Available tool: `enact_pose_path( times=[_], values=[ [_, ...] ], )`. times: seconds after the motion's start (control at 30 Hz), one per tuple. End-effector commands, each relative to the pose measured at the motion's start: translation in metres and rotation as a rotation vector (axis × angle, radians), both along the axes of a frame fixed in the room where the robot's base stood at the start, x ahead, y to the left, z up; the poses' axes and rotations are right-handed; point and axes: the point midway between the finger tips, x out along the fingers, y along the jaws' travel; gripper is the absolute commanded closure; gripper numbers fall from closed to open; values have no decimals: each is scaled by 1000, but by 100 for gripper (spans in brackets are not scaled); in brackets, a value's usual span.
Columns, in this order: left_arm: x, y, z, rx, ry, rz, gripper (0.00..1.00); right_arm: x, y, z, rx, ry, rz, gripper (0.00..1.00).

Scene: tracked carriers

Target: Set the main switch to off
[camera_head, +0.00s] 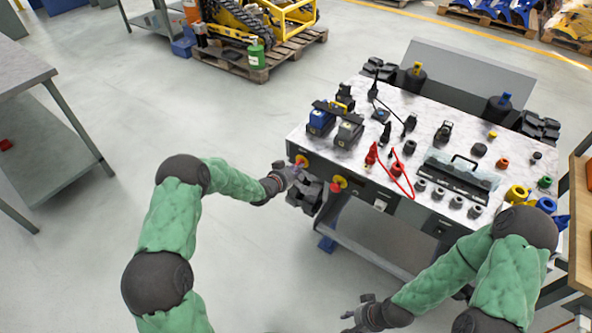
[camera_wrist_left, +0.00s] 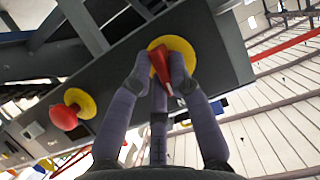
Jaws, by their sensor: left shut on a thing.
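The main switch is a red handle (camera_wrist_left: 161,66) on a yellow round plate (camera_wrist_left: 181,47), set in a dark panel. In the head view its yellow plate (camera_head: 301,160) shows at the left end of the cart's front. My left gripper (camera_head: 296,172) is at this switch. In the left wrist view its fingers (camera_wrist_left: 160,75) are closed around the red handle, one on each side. The handle lies tilted in the picture, its lower end toward the right. My right gripper (camera_head: 356,314) is low in the head view, away from the cart, its fingers spread and empty.
A red mushroom button (camera_wrist_left: 63,117) on a yellow plate sits beside the switch; it also shows in the head view (camera_head: 336,187). The cart top (camera_head: 330,155) carries battery packs, a red cable and several round parts.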

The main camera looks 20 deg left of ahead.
Motion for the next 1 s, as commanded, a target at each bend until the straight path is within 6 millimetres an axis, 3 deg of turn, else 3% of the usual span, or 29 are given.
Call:
enact_pose_path(
  times=[0.7, 0.73, 0.8, 1.0],
  values=[
    [0, 0, -1, -73, 29, 1, 100, 0, 0, 0, 0, 0, 0, 60],
    [0, 0, -1, -73, 29, 1, 75, 0, 0, 0, 0, 0, 0, 60],
    [0, 0, -1, -73, 29, 1, 56, 0, 0, 0, 0, 0, 0, 60],
    [0, 0, 0, -73, 26, 1, 56, 0, 0, 0, 0, 0, 0, 60]
  ],
)
